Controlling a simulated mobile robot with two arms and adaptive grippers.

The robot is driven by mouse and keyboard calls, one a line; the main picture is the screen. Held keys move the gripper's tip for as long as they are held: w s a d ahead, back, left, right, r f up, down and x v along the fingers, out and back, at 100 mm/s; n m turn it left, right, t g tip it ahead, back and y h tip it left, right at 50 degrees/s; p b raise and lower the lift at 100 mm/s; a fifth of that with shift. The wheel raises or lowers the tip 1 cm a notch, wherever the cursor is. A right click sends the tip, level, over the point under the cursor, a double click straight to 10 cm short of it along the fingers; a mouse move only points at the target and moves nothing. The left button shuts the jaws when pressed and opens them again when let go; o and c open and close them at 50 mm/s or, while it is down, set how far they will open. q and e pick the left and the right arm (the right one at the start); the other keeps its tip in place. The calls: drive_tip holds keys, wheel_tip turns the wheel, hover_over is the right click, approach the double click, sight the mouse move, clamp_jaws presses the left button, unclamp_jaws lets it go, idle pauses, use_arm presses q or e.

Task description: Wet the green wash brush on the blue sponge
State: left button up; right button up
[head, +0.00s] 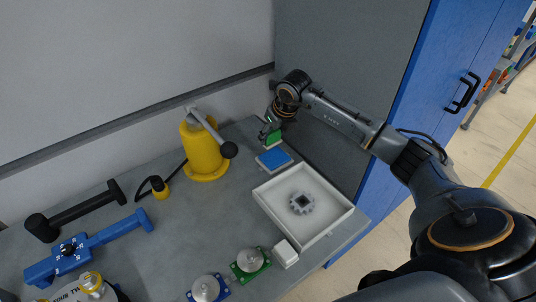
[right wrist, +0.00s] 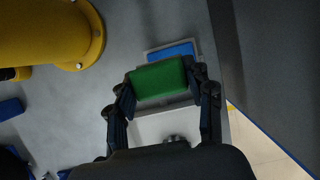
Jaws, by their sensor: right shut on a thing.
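My right gripper (head: 268,130) is at the back right of the workbench, shut on the green wash brush (head: 274,138). In the right wrist view the green brush (right wrist: 158,80) sits between the two fingers of the gripper (right wrist: 160,88). The blue sponge (head: 273,158) lies in a shallow grey holder on the bench, just in front of the brush in the head view. In the right wrist view the sponge (right wrist: 172,53) shows partly, the brush covering some of it. I cannot tell whether brush and sponge touch. My left gripper is not in view.
A yellow machine with a lever (head: 203,150) stands left of the sponge. A white tray (head: 337,214) with a grey gear (head: 302,203) lies in front. A black mallet (head: 75,212), a blue tool (head: 100,240) and round metal parts on blue and green plates (head: 250,262) occupy the bench.

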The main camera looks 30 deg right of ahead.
sight(278, 140)
drive_tip(key=shift+d, duration=0.35)
drive_tip(key=shift+s+d, duration=0.1)
drive_tip(key=shift+d, duration=0.1)
drive_tip(key=shift+d+f, duration=0.15)
drive_tip(key=shift+d, duration=0.3)
drive_tip(key=shift+a, duration=0.15)
wheel_tip(278, 140, down, 2)
drive_tip(key=shift+a+b, duration=0.1)
drive_tip(key=shift+b, duration=0.95)
wheel_tip(278, 140, down, 3)
drive_tip(key=shift+r+b, duration=0.1)
drive_tip(key=shift+b, duration=1)
drive_tip(key=shift+f+b, duration=0.4)
drive_tip(key=shift+f, duration=0.1)
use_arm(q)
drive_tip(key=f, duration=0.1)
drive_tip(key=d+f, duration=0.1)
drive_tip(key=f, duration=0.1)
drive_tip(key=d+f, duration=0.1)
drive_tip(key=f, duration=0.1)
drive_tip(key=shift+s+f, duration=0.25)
